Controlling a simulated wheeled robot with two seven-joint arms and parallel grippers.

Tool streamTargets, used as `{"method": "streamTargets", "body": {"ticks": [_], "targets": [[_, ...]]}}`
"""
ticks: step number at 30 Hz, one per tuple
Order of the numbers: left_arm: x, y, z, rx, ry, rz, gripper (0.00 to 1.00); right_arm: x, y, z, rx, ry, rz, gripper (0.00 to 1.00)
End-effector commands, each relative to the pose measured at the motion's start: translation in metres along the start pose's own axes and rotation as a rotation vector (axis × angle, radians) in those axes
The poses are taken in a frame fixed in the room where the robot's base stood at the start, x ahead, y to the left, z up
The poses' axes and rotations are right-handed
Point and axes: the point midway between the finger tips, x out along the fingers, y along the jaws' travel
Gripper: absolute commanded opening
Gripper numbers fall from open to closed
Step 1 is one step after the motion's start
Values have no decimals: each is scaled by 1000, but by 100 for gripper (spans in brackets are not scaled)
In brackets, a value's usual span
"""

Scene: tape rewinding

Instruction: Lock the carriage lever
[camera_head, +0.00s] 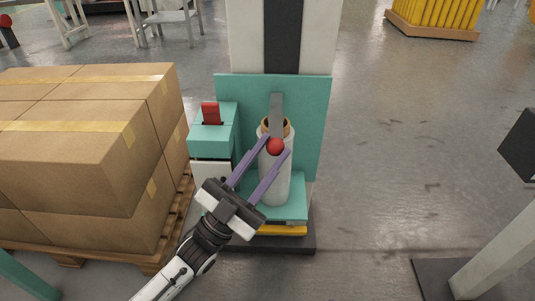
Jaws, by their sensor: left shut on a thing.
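The carriage lever is a grey bar (276,112) standing upright in front of the teal machine plate, with a red ball knob (275,147) at its lower end. My left gripper (278,145) reaches up from the lower left, its two purple fingers on either side of the red knob and shut on it. Behind the fingers, a pale wrapped roll (275,180) with a brown core stands upright on a teal base. The fingers hide part of the roll. My right gripper is not in view.
A pallet of cardboard boxes (75,145) stands close on the left. A teal box with a red switch (210,112) is beside the machine plate (305,120). A black box (520,146) and a pale post (500,252) are at right. The floor between is clear.

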Motion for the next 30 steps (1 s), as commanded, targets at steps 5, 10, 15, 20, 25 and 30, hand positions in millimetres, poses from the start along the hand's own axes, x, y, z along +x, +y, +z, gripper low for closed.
{"method": "streamTargets", "body": {"ticks": [5,10,15,20,25,30], "targets": [[-5,-8,20,-3,-62,-13,0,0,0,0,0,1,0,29],[-5,-9,20,-2,-64,-13,46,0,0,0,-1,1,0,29],[-5,-7,18,-2,-58,-10,46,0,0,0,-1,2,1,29],[-6,-5,17,-1,-56,-8,46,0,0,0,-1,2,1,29],[-26,-5,16,-1,-59,-7,46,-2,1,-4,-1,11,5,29],[-61,-5,15,-1,-61,-7,46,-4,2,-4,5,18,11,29]]}}
